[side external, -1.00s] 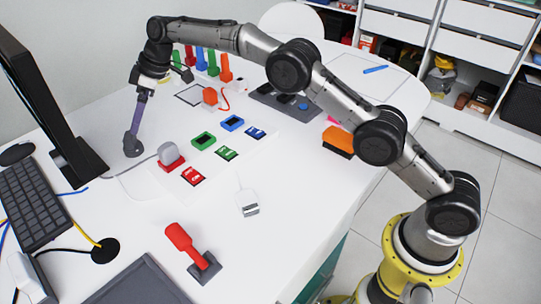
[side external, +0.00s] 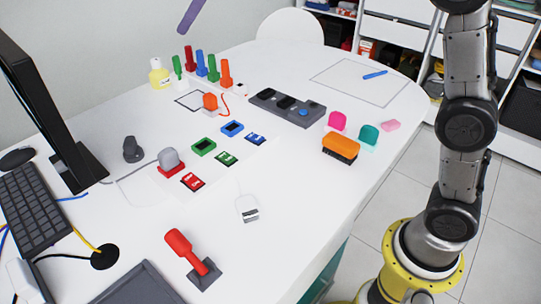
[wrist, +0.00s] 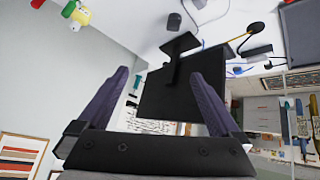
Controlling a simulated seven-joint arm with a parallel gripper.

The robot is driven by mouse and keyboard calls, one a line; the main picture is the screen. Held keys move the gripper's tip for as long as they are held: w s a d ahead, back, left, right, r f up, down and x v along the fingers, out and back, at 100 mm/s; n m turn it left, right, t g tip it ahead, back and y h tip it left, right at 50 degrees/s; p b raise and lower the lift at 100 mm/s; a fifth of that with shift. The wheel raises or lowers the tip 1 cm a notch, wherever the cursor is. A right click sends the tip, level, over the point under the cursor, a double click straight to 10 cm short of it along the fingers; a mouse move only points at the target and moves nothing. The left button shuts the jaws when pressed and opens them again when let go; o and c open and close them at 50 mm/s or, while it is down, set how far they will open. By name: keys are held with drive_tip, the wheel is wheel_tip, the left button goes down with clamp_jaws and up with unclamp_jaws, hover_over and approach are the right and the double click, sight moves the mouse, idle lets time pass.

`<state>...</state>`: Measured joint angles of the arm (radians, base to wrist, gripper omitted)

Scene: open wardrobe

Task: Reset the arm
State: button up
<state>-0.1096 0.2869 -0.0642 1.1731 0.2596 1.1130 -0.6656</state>
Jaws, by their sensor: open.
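My gripper (wrist: 158,75) shows in the wrist view with its two purple fingers spread apart and nothing between them. In the side external view only a purple finger (side external: 191,14) shows at the top edge, high above the table. The rest of the gripper is out of that picture. My arm stands nearly upright at the right, over its yellow base, and its upper part is cut off by the top edge. The white table (side external: 300,190) lies below and to the left of the arm.
A monitor (side external: 45,100) and keyboard (side external: 35,205) stand at the left. Several small coloured blocks, a red-handled tool (side external: 180,243), an orange brush (side external: 341,148) and a dark grey post (side external: 132,150) rest on the table. A shelf unit stands behind. The air above the table is clear.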

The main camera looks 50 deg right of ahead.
drive_tip(key=s+d+f+m+h, duration=0.15)
drive_tip(key=s+d, duration=0.25)
drive_tip(key=s, duration=0.6)
drive_tip(key=s+d+m, duration=0.2)
drive_tip(key=s+d, duration=0.1)
drive_tip(key=s, duration=0.8)
drive_tip(key=s+d+f+m+h, duration=0.1)
drive_tip(key=s+d+f+m, duration=0.1)
drive_tip(key=s+f, duration=0.5)
drive_tip(key=s+d+f+m+g+h, duration=0.1)
drive_tip(key=s+d+f+m, duration=0.1)
drive_tip(key=s+f, duration=0.6)
wheel_tip(320, 180, down, 2)
drive_tip(key=shift+f+m, duration=0.1)
drive_tip(key=shift+m, duration=0.35)
